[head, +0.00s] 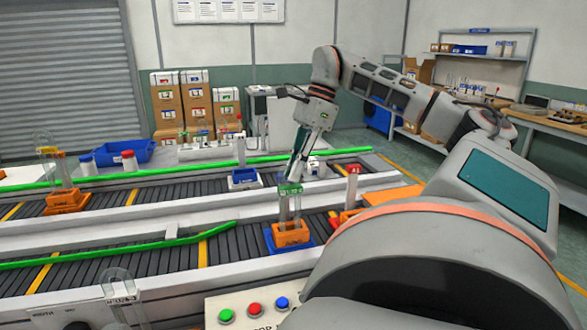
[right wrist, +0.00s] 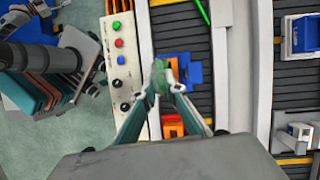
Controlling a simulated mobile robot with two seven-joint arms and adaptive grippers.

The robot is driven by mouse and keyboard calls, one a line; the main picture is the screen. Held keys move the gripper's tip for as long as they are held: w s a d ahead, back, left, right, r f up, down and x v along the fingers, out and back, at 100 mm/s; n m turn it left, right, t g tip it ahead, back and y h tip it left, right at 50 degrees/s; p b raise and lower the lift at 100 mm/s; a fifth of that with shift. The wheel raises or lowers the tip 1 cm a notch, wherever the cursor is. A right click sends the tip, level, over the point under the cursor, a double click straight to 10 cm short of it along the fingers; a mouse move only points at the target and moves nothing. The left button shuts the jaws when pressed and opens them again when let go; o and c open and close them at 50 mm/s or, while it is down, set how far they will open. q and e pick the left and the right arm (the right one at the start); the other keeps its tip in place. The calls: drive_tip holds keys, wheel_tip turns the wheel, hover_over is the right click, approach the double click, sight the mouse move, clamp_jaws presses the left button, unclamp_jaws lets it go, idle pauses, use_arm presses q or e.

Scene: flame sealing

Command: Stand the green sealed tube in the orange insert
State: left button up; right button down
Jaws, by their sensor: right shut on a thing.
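My right gripper (head: 291,183) is shut on the green sealed tube (head: 290,190), a clear tube with a green label. The tube is roughly upright above the orange insert (head: 290,234), which sits in a blue carrier (head: 270,242) on the near conveyor. The tube's lower end overlaps the insert in the head view; I cannot tell whether it is inside or just above. In the right wrist view the gripper (right wrist: 160,90) holds the green tube (right wrist: 158,78), which partly covers the insert, with the blue carrier (right wrist: 194,74) beside it. My left gripper is not in view.
A red-marked tube (head: 353,183) stands in another orange holder just right of the insert. Another orange holder with clear tubes (head: 66,196) is on the far conveyor at left. A control box (head: 250,308) with coloured buttons is in front. Green guide rails (head: 130,250) run along the conveyors.

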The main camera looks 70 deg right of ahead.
drive_tip(key=shift+f, duration=0.35)
drive_tip(key=shift+f+b, duration=0.25)
drive_tip(key=shift+b, duration=0.15)
idle(0.3)
drive_tip(key=c, duration=2)
unclamp_jaws()
drive_tip(key=shift+v, duration=6)
